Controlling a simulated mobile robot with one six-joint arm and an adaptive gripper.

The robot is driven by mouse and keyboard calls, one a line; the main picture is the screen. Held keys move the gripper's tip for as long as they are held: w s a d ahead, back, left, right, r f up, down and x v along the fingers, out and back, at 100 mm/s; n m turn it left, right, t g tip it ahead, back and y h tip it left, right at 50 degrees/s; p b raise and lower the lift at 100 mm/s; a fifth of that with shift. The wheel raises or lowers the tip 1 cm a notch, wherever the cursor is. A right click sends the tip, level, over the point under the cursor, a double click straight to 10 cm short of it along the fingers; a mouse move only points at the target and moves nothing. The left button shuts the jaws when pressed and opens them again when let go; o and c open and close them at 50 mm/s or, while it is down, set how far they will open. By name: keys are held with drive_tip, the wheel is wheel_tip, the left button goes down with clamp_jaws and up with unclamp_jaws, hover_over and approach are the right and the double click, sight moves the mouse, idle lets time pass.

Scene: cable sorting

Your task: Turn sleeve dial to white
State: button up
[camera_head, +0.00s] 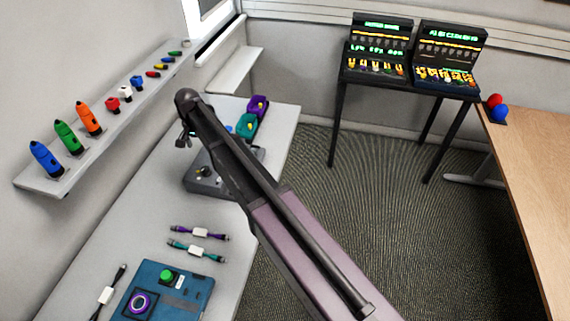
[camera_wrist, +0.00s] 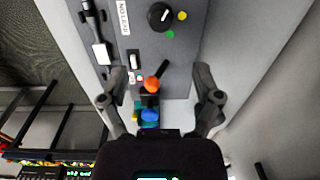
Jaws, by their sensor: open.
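The dial (camera_wrist: 160,16) is a round black knob with a light pointer mark, on a grey panel (camera_wrist: 190,65) at the top of the wrist view. A yellow dot (camera_wrist: 182,15) and a green dot (camera_wrist: 170,34) sit beside it; I cannot make out a white dot. The grey machine (camera_head: 203,183) shows partly behind my arm in the head view. My gripper (camera_wrist: 160,108) is open, its fingers spread either side of an orange ball knob (camera_wrist: 152,84) and a blue ball (camera_wrist: 150,116). It holds nothing visible. The dial lies ahead of the fingertips, apart from them.
A white switch (camera_wrist: 132,60) and a lettered label (camera_wrist: 123,17) are on the panel. Cables (camera_head: 199,233) and a blue box (camera_head: 190,290) lie on the white bench (camera_head: 90,245). A wall shelf (camera_head: 40,186) holds coloured tools. Teal (camera_head: 246,126) and purple holders (camera_head: 258,106) stand beyond the machine.

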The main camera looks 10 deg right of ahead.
drive_tip(key=s+d+b, duration=0.1)
drive_tip(key=s+d, duration=0.3)
drive_tip(key=d, duration=0.5)
drive_tip(key=s+d+f+n+b, duration=0.1)
drive_tip(key=s+d, duration=0.3)
drive_tip(key=d, duration=0.5)
drive_tip(key=s+d+f+n+b, duration=0.1)
drive_tip(key=s+d, duration=0.3)
drive_tip(key=d, duration=0.6)
drive_tip(key=shift+s, duration=0.2)
drive_tip(key=shift+d+f, duration=0.1)
drive_tip(key=s+d+f+n+b, duration=0.1)
drive_tip(key=s+d+f, duration=0.1)
drive_tip(key=s+d, duration=0.7)
drive_tip(key=shift+d+b, duration=0.2)
drive_tip(key=shift+b, duration=0.2)
idle(0.7)
